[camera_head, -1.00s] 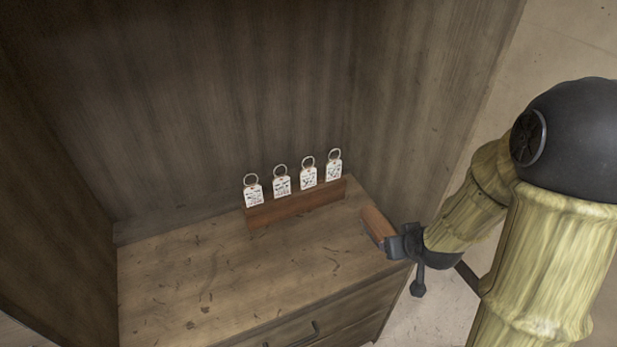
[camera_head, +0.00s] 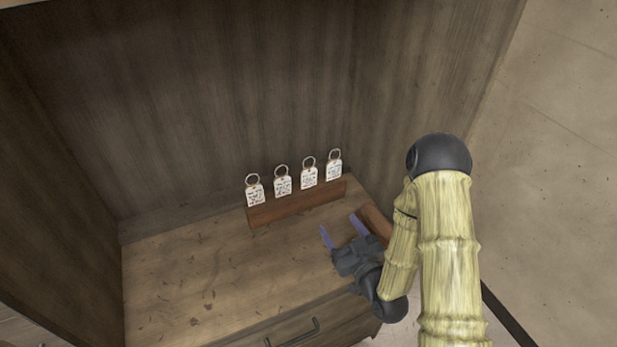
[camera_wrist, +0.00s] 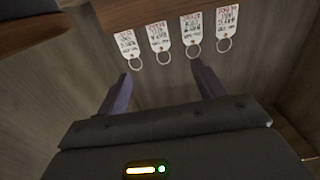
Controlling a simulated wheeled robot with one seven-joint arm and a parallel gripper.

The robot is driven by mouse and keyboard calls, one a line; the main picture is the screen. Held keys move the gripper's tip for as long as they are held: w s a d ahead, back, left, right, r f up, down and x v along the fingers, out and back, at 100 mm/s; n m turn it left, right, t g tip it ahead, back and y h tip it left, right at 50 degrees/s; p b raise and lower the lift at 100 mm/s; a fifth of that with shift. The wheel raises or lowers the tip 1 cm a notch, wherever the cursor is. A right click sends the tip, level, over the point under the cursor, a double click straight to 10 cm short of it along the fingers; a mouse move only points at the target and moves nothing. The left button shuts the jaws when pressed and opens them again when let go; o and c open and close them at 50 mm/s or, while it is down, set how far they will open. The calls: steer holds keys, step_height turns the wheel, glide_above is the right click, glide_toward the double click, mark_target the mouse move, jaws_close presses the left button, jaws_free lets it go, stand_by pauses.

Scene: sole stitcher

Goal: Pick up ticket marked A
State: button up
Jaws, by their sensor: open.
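Several white paper tickets with metal rings stand in a row in a reddish wooden holder (camera_head: 297,205) at the back of the cabinet top. From left to right in the head view they are the first ticket (camera_head: 255,194), the second (camera_head: 283,186), the third (camera_head: 309,177) and the last (camera_head: 334,171). Their print is too small to tell which is marked A. My gripper (camera_head: 341,229) is open and empty, in front of the holder's right part. In the wrist view the tickets (camera_wrist: 158,36) appear upside down, beyond my open fingers (camera_wrist: 163,74).
A brown wooden block (camera_head: 376,222) lies at the right of the cabinet top (camera_head: 190,275), close beside my gripper. The left part of the top is clear. A drawer handle (camera_head: 296,333) shows at the front.

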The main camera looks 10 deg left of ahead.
stand_by(0.3)
steer(key=b+x, duration=0.4)
steer(key=b, duration=0.5)
steer(key=shift+w+a+f, duration=0.1)
steer(key=shift+w+f, duration=0.1)
steer(key=shift+w+a+b, duration=0.1)
steer(key=shift+a+b, duration=0.05)
steer(key=shift+b, duration=0.85)
glide_toward(308, 175)
steer(key=w+a+f, duration=0.1)
steer(key=w, duration=0.1)
steer(key=shift+w+a+f+p, duration=0.1)
steer(key=shift+a+f+p, duration=0.05)
steer(key=shift+f+p, duration=0.15)
steer(key=shift+a, duration=0.1)
